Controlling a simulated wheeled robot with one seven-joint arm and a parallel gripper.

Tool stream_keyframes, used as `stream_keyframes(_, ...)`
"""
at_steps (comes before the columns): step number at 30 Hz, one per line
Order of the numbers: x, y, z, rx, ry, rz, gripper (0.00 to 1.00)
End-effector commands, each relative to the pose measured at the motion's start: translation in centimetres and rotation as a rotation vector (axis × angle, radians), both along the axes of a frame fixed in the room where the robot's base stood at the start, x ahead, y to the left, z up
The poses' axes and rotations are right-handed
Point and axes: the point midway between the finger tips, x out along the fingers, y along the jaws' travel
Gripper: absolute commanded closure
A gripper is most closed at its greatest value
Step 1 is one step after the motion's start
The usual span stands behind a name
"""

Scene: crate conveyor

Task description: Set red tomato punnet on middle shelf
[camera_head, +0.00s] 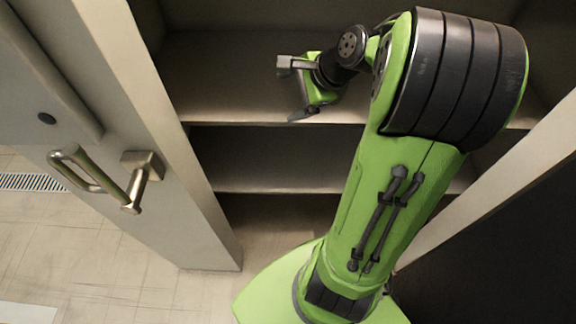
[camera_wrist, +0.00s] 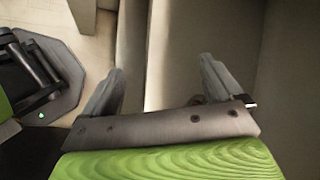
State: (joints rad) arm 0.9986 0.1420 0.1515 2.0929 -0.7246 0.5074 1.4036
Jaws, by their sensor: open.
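No red tomato punnet shows in either view. I cannot tell for certain which one is the middle shelf. My gripper (camera_head: 290,92) is over the front part of the upper visible shelf, close to its front edge. Its fingers are spread apart with nothing between them. The wrist view also shows my gripper (camera_wrist: 162,85) open and empty, with pale shelf surfaces behind it. My arm hides the right part of the shelves.
An open cabinet door with a metal handle (camera_head: 130,185) stands at the left. A pale cabinet side edge (camera_head: 490,195) runs at the right. The visible shelf surfaces are bare. Tiled floor (camera_head: 90,245) lies at the lower left, with a grate (camera_head: 30,181).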

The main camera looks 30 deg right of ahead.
Motion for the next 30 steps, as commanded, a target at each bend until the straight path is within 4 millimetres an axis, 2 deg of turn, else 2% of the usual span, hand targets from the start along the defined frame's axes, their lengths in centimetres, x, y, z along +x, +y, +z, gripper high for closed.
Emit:
stream_keyframes(1,-1.1,3.8,1.0,-0.17,0.009,0.186,0.07)
stream_keyframes(3,-3.7,7.9,1.9,-0.404,0.017,0.453,0.07)
stream_keyframes(5,-6.6,10.7,2.6,-0.592,0.009,0.685,0.07)
stream_keyframes(6,-8.7,12.0,3.1,-0.707,-0.002,0.832,0.07)
stream_keyframes(9,-13.6,13.9,3.4,-0.931,-0.042,1.146,0.07)
stream_keyframes(12,-16.9,14.2,3.2,-1.059,-0.08,1.351,0.07)
stream_keyframes(15,-18.3,14.1,3.0,-1.113,-0.099,1.443,0.07)
stream_keyframes(23,-18.4,14.0,3.1,-1.12,-0.099,1.456,0.07)
stream_keyframes(26,-18.3,14.1,4.4,-1.121,-0.099,1.455,0.07)
stream_keyframes(30,-18.3,14.1,8.2,-1.12,-0.1,1.454,0.07)
